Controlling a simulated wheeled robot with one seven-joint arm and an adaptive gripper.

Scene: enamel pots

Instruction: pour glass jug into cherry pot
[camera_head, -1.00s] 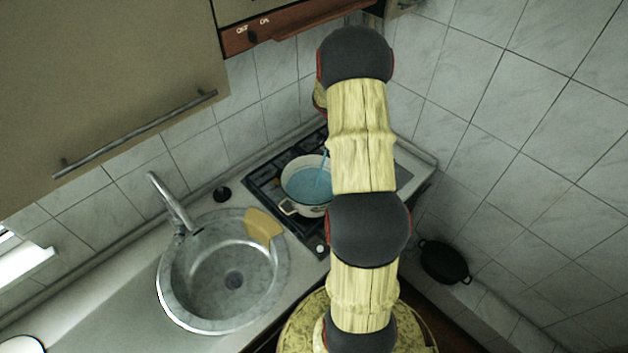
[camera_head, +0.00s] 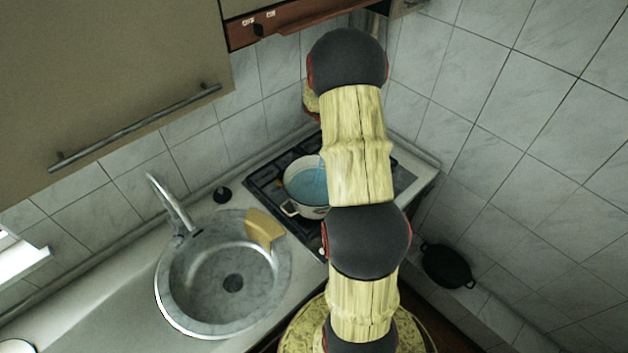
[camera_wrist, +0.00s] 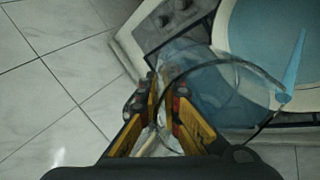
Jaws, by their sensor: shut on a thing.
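A pot (camera_head: 292,207), white outside with a light rim, stands on the stove with blue liquid (camera_head: 304,187) in it. In the wrist view the pot's rim (camera_wrist: 222,28) and blue liquid fill the upper right. My gripper (camera_wrist: 168,98) is shut on the clear glass jug (camera_wrist: 205,85), which is tilted over the pot's near side. A thin blue stream (camera_wrist: 292,68) runs from the jug's lip down to the pot. In the head view my arm hides the gripper and the jug, and part of the pot.
The pot stands on a dark gas stove (camera_head: 268,188) in the counter corner. A round sink (camera_head: 185,300) with a tap (camera_head: 172,205) and a yellow cloth or sponge (camera_head: 262,228) lies to the left. A black pan (camera_head: 447,265) is at the right. Tiled walls close off the back and right.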

